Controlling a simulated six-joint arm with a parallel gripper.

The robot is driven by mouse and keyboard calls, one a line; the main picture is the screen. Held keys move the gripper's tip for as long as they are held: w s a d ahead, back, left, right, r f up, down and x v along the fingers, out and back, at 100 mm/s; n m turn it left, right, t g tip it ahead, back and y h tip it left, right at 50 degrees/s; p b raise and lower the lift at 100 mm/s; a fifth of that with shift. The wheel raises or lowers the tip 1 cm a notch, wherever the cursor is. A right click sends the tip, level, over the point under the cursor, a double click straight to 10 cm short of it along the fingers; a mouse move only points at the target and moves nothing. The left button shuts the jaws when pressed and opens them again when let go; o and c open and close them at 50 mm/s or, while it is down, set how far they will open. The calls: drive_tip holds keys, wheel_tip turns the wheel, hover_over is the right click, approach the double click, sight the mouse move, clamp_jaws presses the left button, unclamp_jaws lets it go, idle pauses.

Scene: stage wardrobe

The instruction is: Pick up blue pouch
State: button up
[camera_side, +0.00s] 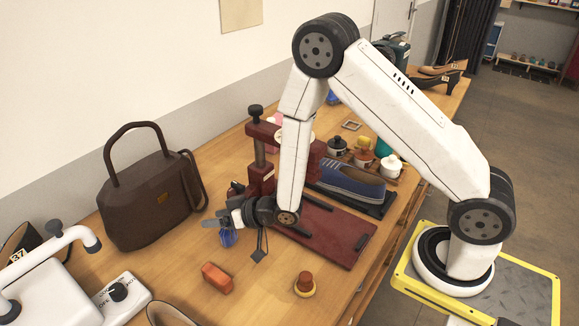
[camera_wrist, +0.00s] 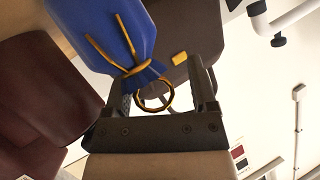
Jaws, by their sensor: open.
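The blue pouch (camera_wrist: 100,30) fills the upper left of the wrist view. It has a yellow drawstring tied at its neck and a ring at the end. My gripper (camera_wrist: 160,78) is open. The pouch's neck and ring show between its fingers, closer to the left finger, and I cannot tell whether they touch. In the side view, my gripper (camera_side: 237,228) is low over the table and a small part of the blue pouch (camera_side: 227,239) shows just below it. The gripper hides the rest.
A dark red press (camera_side: 335,240) stands close behind my gripper, with a blue shoe (camera_side: 350,180) beyond it. A brown handbag (camera_side: 148,205) stands to the left. An orange block (camera_side: 217,278) and a small stamp (camera_side: 305,285) lie in front on the wooden table.

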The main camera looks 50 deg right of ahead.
idle(0.5)
clamp_jaws()
drive_tip(key=shift+r, duration=0.1)
wheel_tip(320, 180, up, 10)
idle(1.1)
idle(0.6)
